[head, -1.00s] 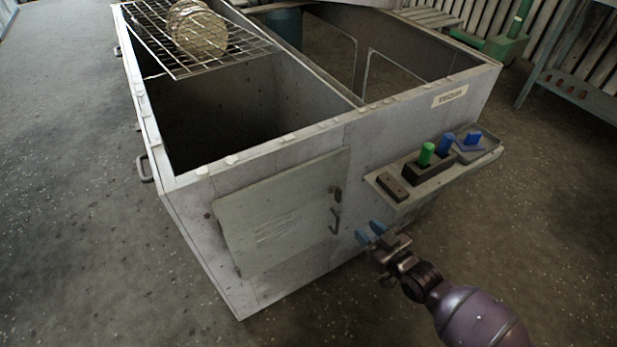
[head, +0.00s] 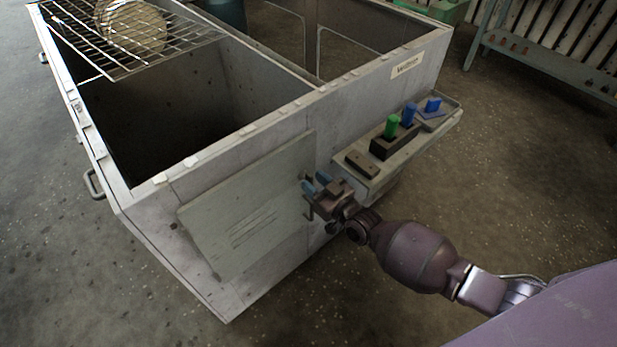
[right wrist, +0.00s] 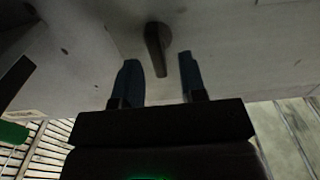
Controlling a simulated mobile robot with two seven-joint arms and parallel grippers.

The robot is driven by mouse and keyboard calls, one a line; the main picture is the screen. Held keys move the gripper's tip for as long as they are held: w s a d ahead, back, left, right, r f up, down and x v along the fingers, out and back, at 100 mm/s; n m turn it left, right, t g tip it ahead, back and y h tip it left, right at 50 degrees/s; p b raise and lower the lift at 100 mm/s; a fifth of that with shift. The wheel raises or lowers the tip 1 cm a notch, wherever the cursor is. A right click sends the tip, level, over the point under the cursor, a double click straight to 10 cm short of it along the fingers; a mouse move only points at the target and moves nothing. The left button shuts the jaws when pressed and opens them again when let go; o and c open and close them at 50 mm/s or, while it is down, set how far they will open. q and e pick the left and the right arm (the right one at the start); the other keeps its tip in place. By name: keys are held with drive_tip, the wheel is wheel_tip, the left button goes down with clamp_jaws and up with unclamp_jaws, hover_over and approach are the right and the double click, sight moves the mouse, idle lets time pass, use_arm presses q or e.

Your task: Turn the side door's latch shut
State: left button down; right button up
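The side door (head: 245,215) is a flat grey panel on the near wall of the blower housing. It appears to lie against the wall, but I cannot tell whether it is flush. The latch (right wrist: 157,50) is a dark lever with a rounded head in the right wrist view. My right gripper (head: 316,184) is at the door's right edge in the head view, partly covering the latch and handle there. In the right wrist view its two blue fingers (right wrist: 161,80) are apart, with the latch's lever between them. I cannot tell whether they touch it. My left gripper is not in view.
A shelf (head: 375,183) sticks out of the housing wall just right of my right gripper. It carries a dark block (head: 361,164), a holder with green and blue pegs (head: 391,147) and a tray with a blue piece (head: 433,104). Open floor lies in front.

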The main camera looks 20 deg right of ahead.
drive_tip(key=shift+x, duration=1.1)
drive_tip(key=shift+c, duration=0.3)
drive_tip(key=shift+r, duration=0.1)
clamp_jaws()
